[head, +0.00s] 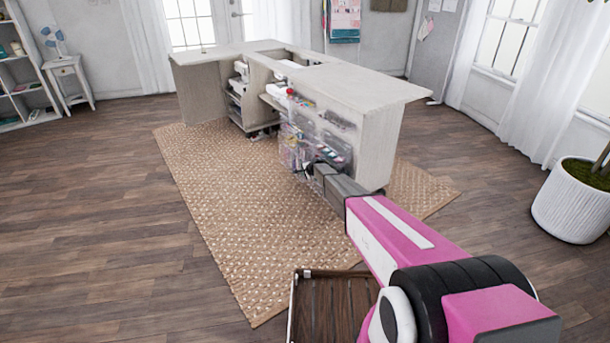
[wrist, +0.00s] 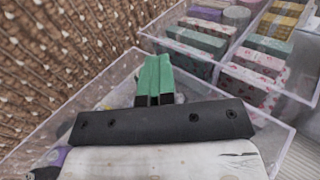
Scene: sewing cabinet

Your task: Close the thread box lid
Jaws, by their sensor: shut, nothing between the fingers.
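Clear plastic boxes (head: 335,150) are mounted on the cabinet's open side and hold colourful contents. In the wrist view a clear box with a raised transparent edge (wrist: 100,92) lies around and below my gripper (wrist: 153,78). I cannot tell which clear panel is the thread box lid, or its exact angle. My gripper's green fingers are together and empty, over or within the clear box's outline. In the head view my gripper (head: 310,170) is at the front of the lower boxes, partly lost against them. Contact with the plastic cannot be made out.
Another clear bin (wrist: 205,68) with folded patterned stacks is at the right of the wrist view. The pale sewing cabinet (head: 365,95) stands behind on a woven rug (head: 225,200). A slatted wooden piece (head: 330,310) is below my arm. Rug and floor left are clear.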

